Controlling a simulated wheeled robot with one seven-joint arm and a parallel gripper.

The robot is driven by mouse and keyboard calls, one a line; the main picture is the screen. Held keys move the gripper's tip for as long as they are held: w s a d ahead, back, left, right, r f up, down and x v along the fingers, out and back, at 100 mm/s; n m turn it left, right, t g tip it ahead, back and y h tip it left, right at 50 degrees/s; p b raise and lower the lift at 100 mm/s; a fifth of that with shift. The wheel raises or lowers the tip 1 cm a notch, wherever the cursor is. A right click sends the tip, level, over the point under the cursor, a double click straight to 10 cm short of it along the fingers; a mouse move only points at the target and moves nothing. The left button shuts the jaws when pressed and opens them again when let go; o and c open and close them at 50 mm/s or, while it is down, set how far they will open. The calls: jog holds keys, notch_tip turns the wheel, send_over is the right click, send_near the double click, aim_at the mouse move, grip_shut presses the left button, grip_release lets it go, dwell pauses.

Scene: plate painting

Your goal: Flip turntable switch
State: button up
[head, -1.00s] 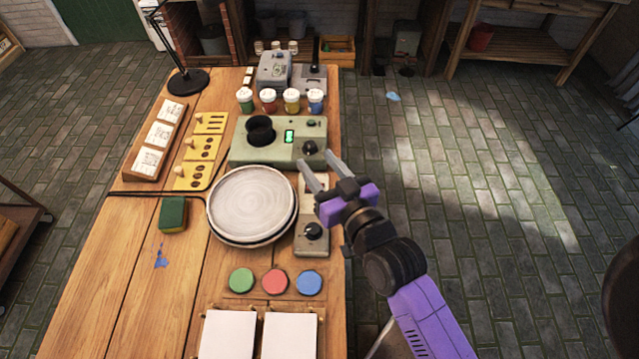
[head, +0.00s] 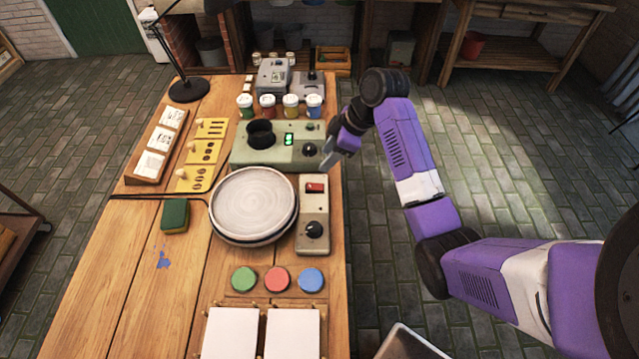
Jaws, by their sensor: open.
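The turntable (head: 253,203) stands on the wooden table with a round grey plate on top. Its control box (head: 314,207) lies just right of it, with a red switch (head: 315,187) at the far end and a black knob (head: 314,230) nearer. The box is fully visible. My gripper (head: 328,160) is above and a little beyond the red switch, by the table's right edge. It is open and empty, with its fingers pointing down and left, apart from the switch.
A green machine (head: 278,143) with a black cup and a knob stands just left of my gripper. Several paint jars (head: 290,105) stand behind it. Green, red and blue discs (head: 277,279) lie in front.

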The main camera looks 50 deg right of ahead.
aim_at(317, 187)
jog(key=shift+n+g+y, duration=0.4)
jog(key=shift+n+g, duration=0.1)
jog(key=shift+n, duration=0.2)
jog(key=shift+a+f+p, duration=0.1)
jog(key=shift+a+f, duration=0.45)
jog(key=shift+f, duration=0.75)
jog(key=shift+a+f+p, duration=0.15)
jog(key=shift+a+f, duration=0.4)
jog(key=shift+f, duration=0.75)
jog(key=shift+a+f+p, duration=0.1)
jog(key=shift+a+f, duration=0.45)
jog(key=shift+f, duration=0.75)
